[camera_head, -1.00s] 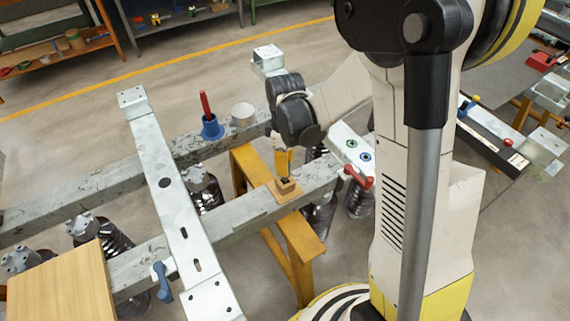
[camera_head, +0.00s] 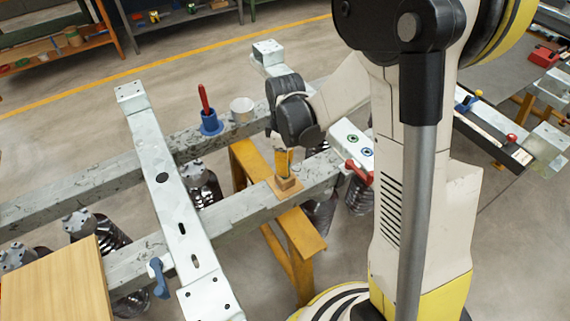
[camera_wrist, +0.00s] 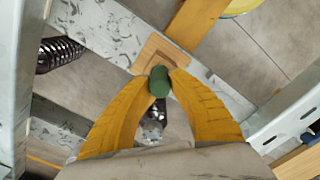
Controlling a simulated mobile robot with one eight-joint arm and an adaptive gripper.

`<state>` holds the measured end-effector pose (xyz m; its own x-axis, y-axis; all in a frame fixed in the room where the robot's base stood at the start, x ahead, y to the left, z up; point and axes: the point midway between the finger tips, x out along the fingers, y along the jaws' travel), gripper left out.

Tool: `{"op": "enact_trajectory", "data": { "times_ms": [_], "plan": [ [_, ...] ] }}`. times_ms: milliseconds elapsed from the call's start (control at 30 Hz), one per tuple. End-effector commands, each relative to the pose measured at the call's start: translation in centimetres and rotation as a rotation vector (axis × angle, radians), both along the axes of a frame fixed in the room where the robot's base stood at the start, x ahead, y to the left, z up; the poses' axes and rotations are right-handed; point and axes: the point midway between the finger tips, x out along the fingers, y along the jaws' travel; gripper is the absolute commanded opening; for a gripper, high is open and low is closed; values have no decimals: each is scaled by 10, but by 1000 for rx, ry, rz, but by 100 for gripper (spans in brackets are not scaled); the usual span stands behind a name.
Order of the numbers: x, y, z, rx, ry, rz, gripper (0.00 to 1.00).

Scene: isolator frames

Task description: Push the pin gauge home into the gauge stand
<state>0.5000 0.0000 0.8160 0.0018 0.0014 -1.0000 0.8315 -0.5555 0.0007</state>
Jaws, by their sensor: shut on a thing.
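The gauge stand, a small wooden block on a flat wooden plate (camera_head: 287,185), sits on the grey steel beam. My gripper (camera_head: 283,170) is right above the block, its yellow fingers covering much of the block's top. In the wrist view, my gripper (camera_wrist: 159,79) is shut on the pin gauge, whose green round end (camera_wrist: 159,82) shows between the fingertips. The stand's plate (camera_wrist: 147,54) lies just beyond the pin there. The pin's lower end is hidden, so I cannot tell how deep it sits in the stand. In the head view I cannot make out the pin.
A blue cup (camera_head: 210,126) with a red-handled tool and a pale cylinder (camera_head: 242,110) stand on the far beam. A red clamp handle (camera_head: 359,173) is right of the stand. A crossing beam (camera_head: 166,190) lies left. A yellow trestle (camera_head: 297,232) is below.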

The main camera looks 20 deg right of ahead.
Motion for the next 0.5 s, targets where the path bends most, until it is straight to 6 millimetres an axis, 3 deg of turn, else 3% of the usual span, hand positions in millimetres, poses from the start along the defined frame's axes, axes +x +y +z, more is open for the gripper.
{"op": "enact_trajectory", "data": {
  "times_ms": [167, 200, 233, 500],
  "plan": [
    [0, 0, -5, 0, 0, 0, 0],
    [0, 0, -4, 0, 0, 0, 35],
    [0, 0, -4, 0, 0, 0, 45],
    [0, 0, -4, 0, 0, 0, 47]
  ]
}}
